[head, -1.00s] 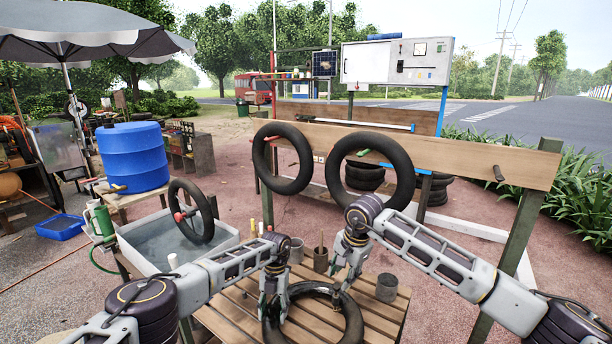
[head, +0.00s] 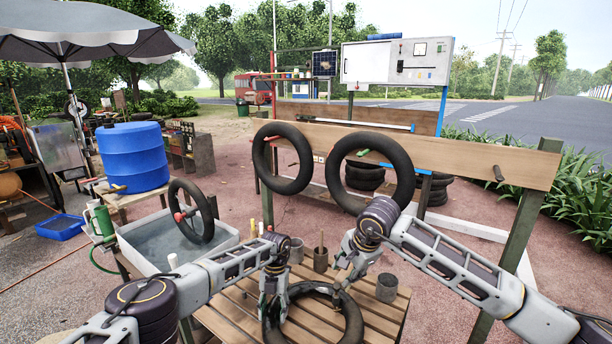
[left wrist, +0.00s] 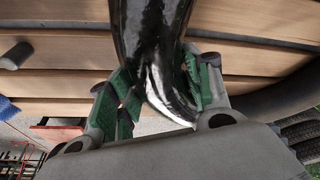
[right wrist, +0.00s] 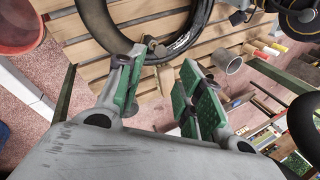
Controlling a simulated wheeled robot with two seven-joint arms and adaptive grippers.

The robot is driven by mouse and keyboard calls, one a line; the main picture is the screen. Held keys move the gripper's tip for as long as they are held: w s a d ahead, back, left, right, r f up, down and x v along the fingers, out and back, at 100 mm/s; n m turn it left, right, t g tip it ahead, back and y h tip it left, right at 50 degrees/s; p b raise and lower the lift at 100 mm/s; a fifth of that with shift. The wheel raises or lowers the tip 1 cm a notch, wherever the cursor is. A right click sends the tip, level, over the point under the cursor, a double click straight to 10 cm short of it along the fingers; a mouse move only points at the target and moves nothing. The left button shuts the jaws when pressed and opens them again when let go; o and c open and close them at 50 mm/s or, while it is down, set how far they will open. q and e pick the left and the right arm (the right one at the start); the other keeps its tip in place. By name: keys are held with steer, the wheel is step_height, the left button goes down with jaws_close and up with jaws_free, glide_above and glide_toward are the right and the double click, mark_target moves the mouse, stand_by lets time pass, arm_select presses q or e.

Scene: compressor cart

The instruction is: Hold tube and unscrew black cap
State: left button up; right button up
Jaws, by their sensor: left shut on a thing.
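The black inner tube (head: 352,318) lies on the slatted wooden table. My left gripper (head: 273,308) is shut around the tube's left side; the left wrist view shows the glossy black tube (left wrist: 155,50) between its green pads (left wrist: 160,90). My right gripper (head: 343,284) is above the tube's far right part. In the right wrist view its green-padded fingers (right wrist: 160,90) stand apart with nothing between them. A small dark stem (right wrist: 151,43) stands by the tube's inner edge, just beyond the left finger. I cannot tell whether the black cap is on it.
Metal cups (head: 387,287) stand at the table's back edge, one holding a stick (head: 321,258). A water basin (head: 150,245) with a tube in it stands left. Two tubes hang from the wooden rail (head: 450,158) behind. The table slats (head: 375,325) right of the tube are clear.

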mark_target(339, 285)
steer(key=shift+f, duration=0.1)
steer(key=shift+x, duration=4.5)
jaws_close()
steer(key=shift+w+d+n+g+y, duration=0.15)
steer(key=shift+n+y, duration=0.1)
steer(key=shift+n, duration=0.55)
steer(key=shift+s+d+n+g+y, duration=0.15)
steer(key=shift+n+y, duration=0.1)
steer(key=shift+n, duration=0.55)
steer(key=shift+w+a, duration=0.1)
